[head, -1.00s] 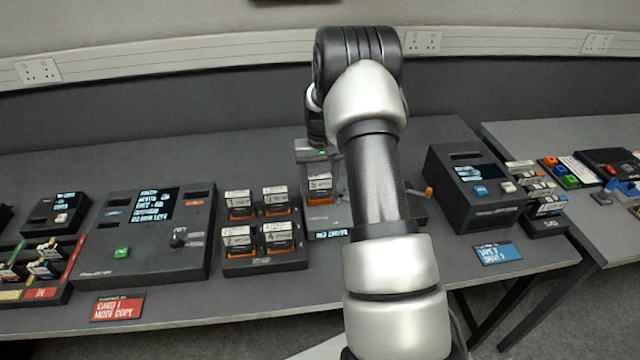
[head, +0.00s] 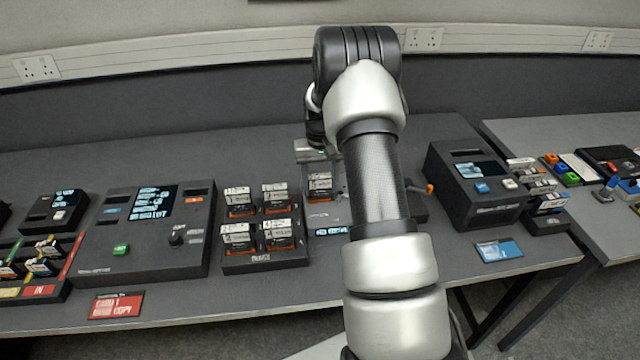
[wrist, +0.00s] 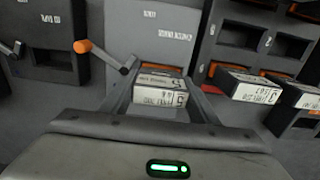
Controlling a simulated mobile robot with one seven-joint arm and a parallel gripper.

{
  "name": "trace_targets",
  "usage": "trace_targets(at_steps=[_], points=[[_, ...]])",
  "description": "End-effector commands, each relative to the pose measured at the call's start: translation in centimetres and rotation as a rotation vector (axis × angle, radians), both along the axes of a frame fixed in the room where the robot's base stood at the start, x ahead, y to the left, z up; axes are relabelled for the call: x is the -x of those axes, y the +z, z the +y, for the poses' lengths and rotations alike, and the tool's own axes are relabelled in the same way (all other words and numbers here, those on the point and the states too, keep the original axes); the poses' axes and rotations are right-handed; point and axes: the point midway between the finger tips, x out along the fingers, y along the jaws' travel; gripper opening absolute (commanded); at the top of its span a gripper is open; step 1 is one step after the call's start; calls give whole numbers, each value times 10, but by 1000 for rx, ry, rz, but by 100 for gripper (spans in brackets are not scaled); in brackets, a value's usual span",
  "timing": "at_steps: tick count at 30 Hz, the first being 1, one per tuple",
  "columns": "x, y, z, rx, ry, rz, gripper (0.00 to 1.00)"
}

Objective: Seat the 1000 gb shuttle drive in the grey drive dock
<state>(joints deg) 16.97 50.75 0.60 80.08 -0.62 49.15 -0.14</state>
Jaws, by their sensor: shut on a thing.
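A drive with a white label (head: 320,181) and an orange lower part is held below my gripper (head: 318,158) in the head view. In the wrist view my gripper (wrist: 161,82) has one finger on each side of the drive (wrist: 160,98), whose label shows a 5; its capacity print is too small to read surely. The grey drive dock (wrist: 150,38) lies beneath and beyond it, with an orange-knobbed lever (wrist: 83,46) beside it. In the head view my arm hides most of the dock; the orange knob (head: 429,189) shows. I cannot tell whether the drive touches the dock.
A rack (head: 265,258) with several labelled drives stands just left of the dock. A wide console (head: 105,255) is farther left. A dark box with a screen (head: 475,208) stands to the right, beside a holder of cartridges (head: 545,222). The table behind the rack is clear.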

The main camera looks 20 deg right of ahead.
Motion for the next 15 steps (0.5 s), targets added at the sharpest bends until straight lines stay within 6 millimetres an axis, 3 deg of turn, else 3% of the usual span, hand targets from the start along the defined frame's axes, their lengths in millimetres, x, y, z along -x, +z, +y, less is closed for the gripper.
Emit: trace_targets(at_steps=[11, 12, 15], points=[[-1, 0, 0, 0, 0, -1, 23], [-1, 0, 0, 0, 0, -1, 60], [0, 0, 0, 0, 0, -1, 76]])
